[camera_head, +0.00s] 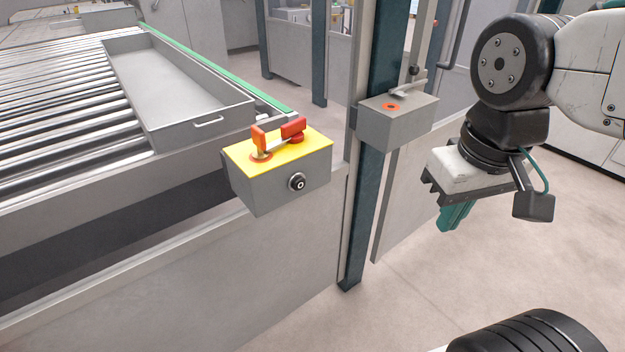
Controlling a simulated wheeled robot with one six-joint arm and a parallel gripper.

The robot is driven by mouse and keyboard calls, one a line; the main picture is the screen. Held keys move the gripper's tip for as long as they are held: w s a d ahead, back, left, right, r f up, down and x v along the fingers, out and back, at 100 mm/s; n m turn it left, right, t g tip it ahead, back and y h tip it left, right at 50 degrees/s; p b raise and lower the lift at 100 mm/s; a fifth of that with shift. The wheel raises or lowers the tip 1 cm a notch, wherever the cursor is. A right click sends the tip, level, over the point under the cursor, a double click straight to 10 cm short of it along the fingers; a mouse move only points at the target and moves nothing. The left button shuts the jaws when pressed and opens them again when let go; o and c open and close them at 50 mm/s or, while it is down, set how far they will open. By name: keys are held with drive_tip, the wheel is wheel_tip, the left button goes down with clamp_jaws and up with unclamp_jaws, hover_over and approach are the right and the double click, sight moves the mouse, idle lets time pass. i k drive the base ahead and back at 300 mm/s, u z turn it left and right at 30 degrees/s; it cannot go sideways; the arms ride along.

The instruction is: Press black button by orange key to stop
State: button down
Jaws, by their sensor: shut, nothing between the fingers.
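A grey control box with a yellow top (236,155) is fixed at the corner of the roller conveyor. A round black button (297,182) with a white ring mark sits on the box's front face, facing me. My gripper (452,217), with green fingers, hangs to the right of the box and well apart from it, pointing down. It is shut and empty. Nothing covers the black button.
A dark blue post (360,215) and a second grey box (398,122) with an orange-ringed spot stand between the control box and my arm. A grey metal tray (172,88) lies on the rollers (60,130). The floor (420,300) right of the post is clear.

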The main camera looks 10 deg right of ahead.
sight(299, 182)
drive_tip(key=k, duration=0.75)
drive_tip(key=u, duration=0.7)
drive_tip(key=i, duration=0.5)
